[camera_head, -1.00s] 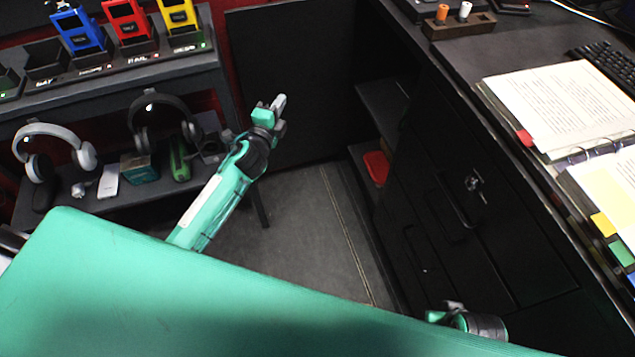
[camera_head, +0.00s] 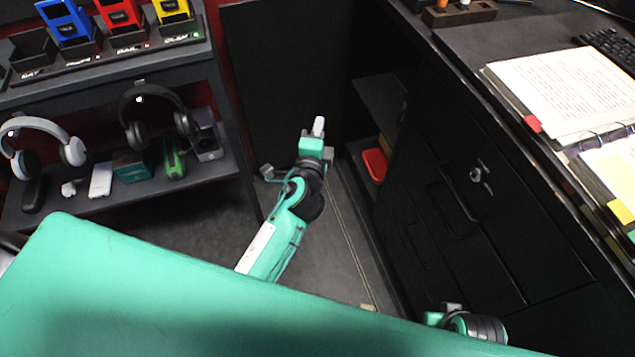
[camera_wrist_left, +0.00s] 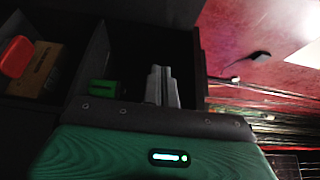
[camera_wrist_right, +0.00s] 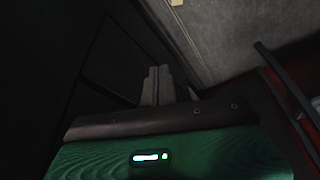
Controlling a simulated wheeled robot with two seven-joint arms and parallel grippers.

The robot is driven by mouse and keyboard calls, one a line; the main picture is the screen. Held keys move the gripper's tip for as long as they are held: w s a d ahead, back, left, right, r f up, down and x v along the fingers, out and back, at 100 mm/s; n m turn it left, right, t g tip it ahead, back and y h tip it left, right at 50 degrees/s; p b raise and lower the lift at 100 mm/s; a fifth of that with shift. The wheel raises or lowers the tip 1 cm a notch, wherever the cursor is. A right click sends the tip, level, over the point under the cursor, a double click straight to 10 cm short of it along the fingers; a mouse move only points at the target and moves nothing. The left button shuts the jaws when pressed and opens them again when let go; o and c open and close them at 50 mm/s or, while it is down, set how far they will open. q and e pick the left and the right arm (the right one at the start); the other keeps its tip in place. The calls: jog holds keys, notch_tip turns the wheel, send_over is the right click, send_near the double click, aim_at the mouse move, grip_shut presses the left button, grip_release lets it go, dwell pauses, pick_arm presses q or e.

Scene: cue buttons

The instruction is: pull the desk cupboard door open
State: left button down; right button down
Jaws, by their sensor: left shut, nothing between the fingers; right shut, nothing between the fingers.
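The desk cupboard door (camera_head: 285,85) is a plain black panel standing swung out from the desk, at the top middle of the head view. The cupboard opening (camera_head: 385,105) beside it shows a shelf and a red box (camera_head: 374,164). My left gripper (camera_head: 318,127) is shut and empty, in front of the door panel and left of the opening; no clear contact shows. The left wrist view shows its fingers (camera_wrist_left: 160,85) before the cupboard inside, with the red box (camera_wrist_left: 17,57). My right gripper (camera_head: 452,308) is low by the drawers, mostly hidden; its fingers (camera_wrist_right: 157,85) are shut and empty.
Black drawers (camera_head: 465,215) with a recessed handle and a lock fill the right. A binder (camera_head: 570,95) lies on the desktop. A shelf unit (camera_head: 140,65) with headphones stands left. Grey floor lies between, and my green body covers the lower foreground.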

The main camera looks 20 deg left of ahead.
pick_arm(q)
jog(key=s, duration=0.5)
notch_tip(320, 180, down, 13)
jog(key=s+d+n+g+h+p, duration=0.1)
jog(key=g+p, duration=0.3)
jog(key=p, duration=0.2)
jog(key=shift+d+f+n+h+p, duration=0.15)
jog(key=shift+d+n+h+p, duration=0.15)
jog(key=shift+d+n+p, duration=0.1)
jog(key=shift+s, duration=0.1)
